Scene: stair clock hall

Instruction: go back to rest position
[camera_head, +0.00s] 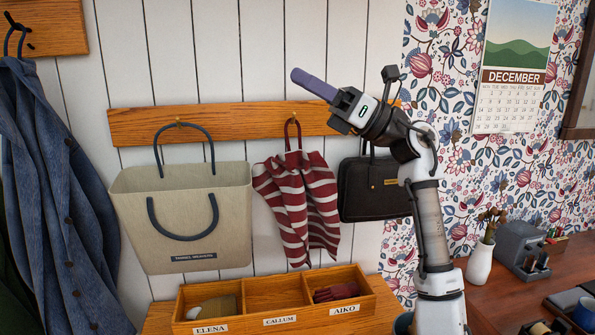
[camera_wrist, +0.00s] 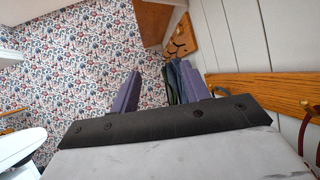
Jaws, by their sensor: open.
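My gripper (camera_head: 314,85) is raised in front of the upper wall, its purple fingers pointing up and left. In the wrist view its two purple fingers (camera_wrist: 160,92) stand well apart with nothing between them. The gripper is open and empty. It is above and to the right of the wooden peg rail (camera_head: 240,120) in the picture. The rail also shows at the right in the wrist view (camera_wrist: 275,90).
A beige tote bag (camera_head: 185,215), red striped cloth (camera_head: 300,205) and black bag (camera_head: 365,190) hang along the rail. Below is a wooden three-compartment box (camera_head: 275,297). Denim clothing (camera_head: 60,200) hangs left. A calendar (camera_head: 513,70) hangs right, above a desk with a white vase (camera_head: 479,265).

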